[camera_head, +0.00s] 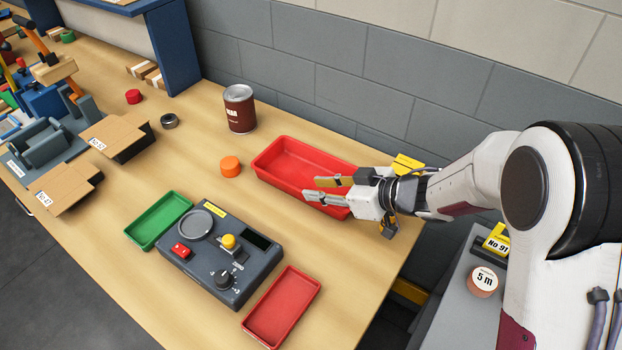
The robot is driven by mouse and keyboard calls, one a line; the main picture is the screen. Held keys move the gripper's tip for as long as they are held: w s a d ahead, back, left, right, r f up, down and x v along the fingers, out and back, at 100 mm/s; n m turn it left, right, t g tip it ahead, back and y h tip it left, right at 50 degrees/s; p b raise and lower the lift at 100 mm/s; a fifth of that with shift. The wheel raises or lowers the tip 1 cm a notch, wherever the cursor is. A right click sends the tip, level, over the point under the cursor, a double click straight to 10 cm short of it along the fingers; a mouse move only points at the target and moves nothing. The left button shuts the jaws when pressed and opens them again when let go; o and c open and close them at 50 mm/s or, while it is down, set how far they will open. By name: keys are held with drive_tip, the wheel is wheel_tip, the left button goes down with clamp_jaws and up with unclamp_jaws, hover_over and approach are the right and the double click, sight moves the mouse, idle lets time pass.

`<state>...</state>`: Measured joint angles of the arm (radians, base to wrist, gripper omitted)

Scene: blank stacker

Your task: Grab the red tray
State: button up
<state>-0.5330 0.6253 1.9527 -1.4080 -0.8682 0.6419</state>
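Two red trays are on the wooden bench. A shallow small red tray (282,307) lies at the front right, beside the dark control box. A larger, deeper red tray (287,158) stands at the back near the wall, and it looks empty. My gripper (311,189) is over the right part of the larger tray, its fingers pointing left. The fingers are apart with nothing seen between them. The gripper hides part of the larger tray's right end. I cannot tell whether it touches that tray. The gripper is well away from the small red tray.
A dark control box (212,276) with a yellow button sits between the small red tray and a green tray (158,220). An orange cap (230,166) and a brown can (239,109) stand left of the larger tray. Cardboard boxes lie farther left.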

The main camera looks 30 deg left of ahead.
sight(296, 196)
drive_tip(key=shift+s+a+f, duration=0.1)
drive_tip(key=shift+a, duration=0.05)
drive_tip(key=shift+x, duration=1.15)
drive_tip(key=shift+f, duration=0.1)
drive_tip(key=shift+x, duration=2.55)
drive_tip(key=shift+f, duration=0.15)
clamp_jaws()
